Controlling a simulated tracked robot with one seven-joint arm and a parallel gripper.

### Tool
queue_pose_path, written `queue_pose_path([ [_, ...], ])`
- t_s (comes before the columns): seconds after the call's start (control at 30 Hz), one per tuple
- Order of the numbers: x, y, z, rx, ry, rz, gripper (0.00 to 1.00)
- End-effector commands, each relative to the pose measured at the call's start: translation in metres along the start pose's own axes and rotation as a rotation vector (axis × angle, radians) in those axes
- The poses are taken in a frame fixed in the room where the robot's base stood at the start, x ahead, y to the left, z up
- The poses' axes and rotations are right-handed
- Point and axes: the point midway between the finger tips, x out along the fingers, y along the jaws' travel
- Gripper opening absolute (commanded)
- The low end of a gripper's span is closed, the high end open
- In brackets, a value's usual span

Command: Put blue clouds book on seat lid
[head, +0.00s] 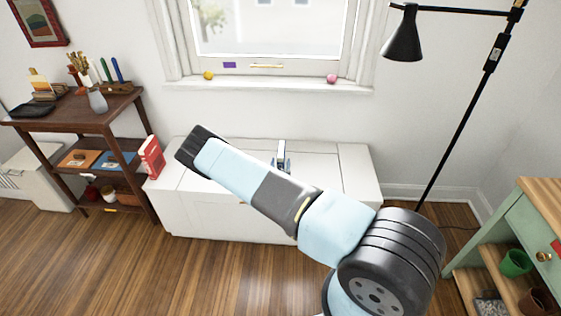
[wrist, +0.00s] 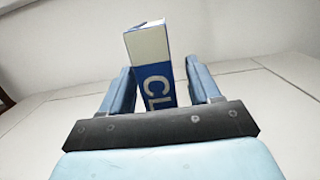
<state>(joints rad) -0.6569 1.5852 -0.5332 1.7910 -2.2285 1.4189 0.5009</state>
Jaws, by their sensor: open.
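The blue clouds book (wrist: 158,83) stands upright between the fingers of my gripper (wrist: 160,70) in the wrist view. Its spine shows the letters "CL", and its white top edge is up. The fingers are open, one on each side, with a visible gap at the right finger. In the head view the book (head: 281,147) stands on the white seat lid (head: 335,165), toward the back near the wall, with my gripper (head: 281,165) around it. The lower part of the book is hidden behind my gripper and arm.
A red book (head: 151,157) stands at the lid's left end, beside a brown shelf (head: 100,108) holding brushes, a vase and other items. A black floor lamp (head: 460,100) stands to the right. A green cabinet (head: 530,225) is at the far right. The lid's right part is clear.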

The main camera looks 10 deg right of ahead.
Motion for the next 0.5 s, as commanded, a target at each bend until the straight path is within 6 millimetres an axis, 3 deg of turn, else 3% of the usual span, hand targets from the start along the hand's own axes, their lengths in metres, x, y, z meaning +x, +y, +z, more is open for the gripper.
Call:
queue_pose_path([
  [0.3, -0.062, 0.0, -0.001, -0.001, 0.001, 0.001, 0.62],
  [0.5, -0.085, 0.0, 0.0, -0.001, 0.0, 0.001, 0.62],
])
